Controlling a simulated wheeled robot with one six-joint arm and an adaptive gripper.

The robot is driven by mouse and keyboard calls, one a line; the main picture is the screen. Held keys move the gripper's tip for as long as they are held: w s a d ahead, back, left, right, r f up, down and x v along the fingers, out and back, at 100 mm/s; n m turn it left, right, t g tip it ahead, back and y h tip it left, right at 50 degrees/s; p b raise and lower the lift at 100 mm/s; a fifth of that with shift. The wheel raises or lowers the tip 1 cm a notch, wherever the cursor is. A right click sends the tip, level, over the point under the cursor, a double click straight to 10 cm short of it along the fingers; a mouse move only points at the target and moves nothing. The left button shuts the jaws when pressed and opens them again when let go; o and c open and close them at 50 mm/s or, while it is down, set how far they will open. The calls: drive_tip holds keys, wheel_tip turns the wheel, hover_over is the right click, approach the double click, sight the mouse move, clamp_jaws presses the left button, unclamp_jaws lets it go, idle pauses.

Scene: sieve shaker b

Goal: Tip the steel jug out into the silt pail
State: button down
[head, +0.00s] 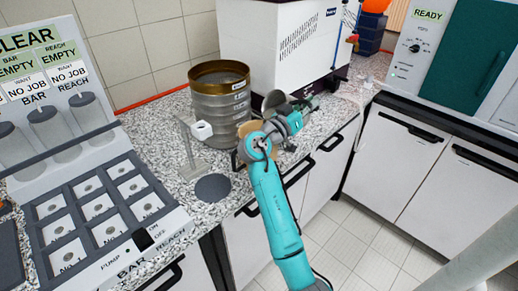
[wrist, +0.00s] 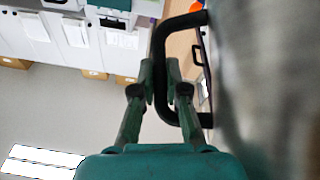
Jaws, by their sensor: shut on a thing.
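My gripper (wrist: 160,75) is shut on the black handle (wrist: 160,95) of the steel jug. The jug's grey body (wrist: 262,80) fills the right side of the wrist view, close beside the fingers. In the head view my gripper (head: 300,113) is above the counter's front edge, right of the sieve stack. A grey rounded part, likely the jug (head: 273,101), shows beside it, mostly hidden by the gripper. The jug's tilt and contents cannot be told. A tan rounded thing (head: 246,129) shows behind my arm; I cannot tell whether it is the silt pail.
A brass-rimmed sieve stack (head: 220,105) stands on the speckled counter (head: 168,137). A small stand (head: 190,150) and a dark disc (head: 213,188) are in front of it. A control panel (head: 100,215) is at left, a white machine (head: 290,45) behind. Open floor lies at right.

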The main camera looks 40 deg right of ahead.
drive_tip(key=shift+a+r, duration=0.15)
drive_tip(key=shift+r, duration=0.05)
idle(0.4)
drive_tip(key=shift+w+a+n+h, duration=0.1)
drive_tip(key=shift+w+n+h, duration=0.1)
drive_tip(key=shift+n+h, duration=0.15)
idle(0.4)
drive_tip(key=shift+w+f+n+t+h, duration=0.25)
drive_tip(key=shift+f+n+t, duration=0.15)
drive_tip(key=shift+f, duration=0.2)
drive_tip(key=shift+s+a+r+n+t, duration=0.15)
drive_tip(key=shift+s+a+n+t, duration=0.15)
drive_tip(key=shift+s, duration=0.2)
drive_tip(key=shift+a, duration=0.1)
drive_tip(key=shift+w+a+r+h, duration=0.1)
drive_tip(key=shift+r+h, duration=0.15)
drive_tip(key=shift+h, duration=0.25)
idle(0.5)
